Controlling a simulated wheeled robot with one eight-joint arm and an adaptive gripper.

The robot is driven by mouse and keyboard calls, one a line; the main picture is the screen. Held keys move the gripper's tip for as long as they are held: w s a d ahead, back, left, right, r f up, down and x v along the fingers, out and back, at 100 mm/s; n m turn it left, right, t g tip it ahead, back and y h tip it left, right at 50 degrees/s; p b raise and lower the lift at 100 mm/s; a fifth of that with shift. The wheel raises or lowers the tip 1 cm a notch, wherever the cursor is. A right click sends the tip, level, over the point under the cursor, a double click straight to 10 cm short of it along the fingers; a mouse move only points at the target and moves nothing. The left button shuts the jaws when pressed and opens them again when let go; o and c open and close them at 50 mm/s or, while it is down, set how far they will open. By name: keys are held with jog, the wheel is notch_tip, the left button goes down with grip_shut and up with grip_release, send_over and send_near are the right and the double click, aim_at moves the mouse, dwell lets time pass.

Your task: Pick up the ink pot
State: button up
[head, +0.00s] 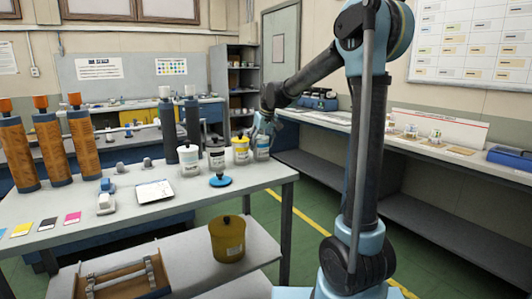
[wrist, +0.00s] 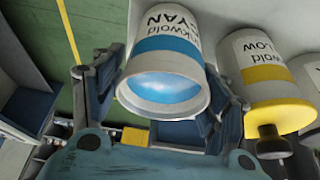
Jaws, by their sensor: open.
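The ink pot labelled CYAN, white with a blue band (wrist: 165,45), fills the middle of the wrist view, its open mouth showing blue ink. In the head view this pot (head: 262,151) stands at the right end of the row of pots, near the table's right edge. My gripper (head: 265,124) is over it there. In the wrist view my gripper (wrist: 160,100) is open, with one finger on each side of the cyan pot; contact cannot be told. A yellow-banded pot (wrist: 262,75) with a black-knobbed lid stands close beside the right finger.
The yellow pot (head: 240,150), a black-banded pot (head: 216,157) and a white pot (head: 189,160) line the table (head: 150,210). A blue lid (head: 220,180) lies in front. Dark rollers (head: 168,130) stand behind. A large yellow pot (head: 228,240) sits on the lower shelf.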

jog(key=shift+x, duration=0.9)
jog(key=c, duration=1.1)
